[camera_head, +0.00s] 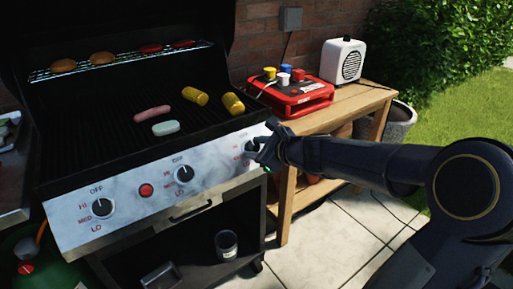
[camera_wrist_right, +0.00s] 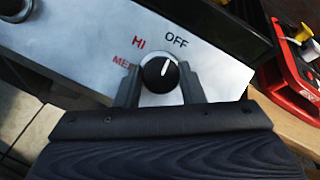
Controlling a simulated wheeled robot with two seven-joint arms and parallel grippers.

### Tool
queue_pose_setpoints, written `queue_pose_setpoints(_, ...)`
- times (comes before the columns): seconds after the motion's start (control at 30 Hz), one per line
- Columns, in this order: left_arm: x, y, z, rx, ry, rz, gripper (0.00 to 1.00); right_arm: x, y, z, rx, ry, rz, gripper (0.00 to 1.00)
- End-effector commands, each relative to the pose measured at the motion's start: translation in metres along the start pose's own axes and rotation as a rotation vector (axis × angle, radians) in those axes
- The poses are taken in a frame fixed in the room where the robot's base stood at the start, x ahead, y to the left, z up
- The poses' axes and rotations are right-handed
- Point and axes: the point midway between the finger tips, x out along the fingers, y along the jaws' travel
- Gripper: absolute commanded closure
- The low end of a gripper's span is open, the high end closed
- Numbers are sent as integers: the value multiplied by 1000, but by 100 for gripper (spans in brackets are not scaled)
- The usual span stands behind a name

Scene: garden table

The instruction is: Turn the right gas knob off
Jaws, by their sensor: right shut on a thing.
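The right gas knob (camera_wrist_right: 160,75) is round and black, on the grill's silver front panel (camera_wrist_right: 85,50). In the wrist view it sits between the two grey fingers of my right gripper (camera_wrist_right: 160,86), which is shut on it. Its white mark points up, between the red HI and the black OFF, and seems nearer OFF. In the head view my right gripper (camera_head: 258,151) reaches in from the right and partly covers this knob (camera_head: 248,146). My left gripper is not in view.
The middle knob (camera_head: 184,174), left knob (camera_head: 102,208) and a red button (camera_head: 146,190) share the panel. Sausage, corn and patties lie on the grill grates. A wooden side table (camera_head: 345,105) at the right holds a red case (camera_head: 295,95) and a white speaker (camera_head: 343,60).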

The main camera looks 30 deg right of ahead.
Motion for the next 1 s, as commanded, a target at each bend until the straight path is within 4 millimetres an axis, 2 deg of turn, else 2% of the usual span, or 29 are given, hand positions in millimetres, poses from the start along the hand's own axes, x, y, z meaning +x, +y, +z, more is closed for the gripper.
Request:
queue_pose_setpoints(0.03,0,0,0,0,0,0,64,0,-1,0,-1,1,-2,87)
queue_pose_setpoints(0.07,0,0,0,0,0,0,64,0,-1,0,-1,1,-2,63)
queue_pose_setpoints(0.2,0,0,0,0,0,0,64,0,-1,0,-1,1,-2,45)
queue_pose_setpoints(0.23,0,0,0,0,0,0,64,0,-1,0,-1,1,-2,43)
queue_pose_setpoints(0.57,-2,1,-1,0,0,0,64,-6,-1,1,-2,0,-2,43)
queue_pose_setpoints(0.9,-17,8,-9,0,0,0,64,-61,-2,2,-1,1,-5,43)
queue_pose_setpoints(1.0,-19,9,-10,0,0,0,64,-72,-2,1,-2,1,-3,43)
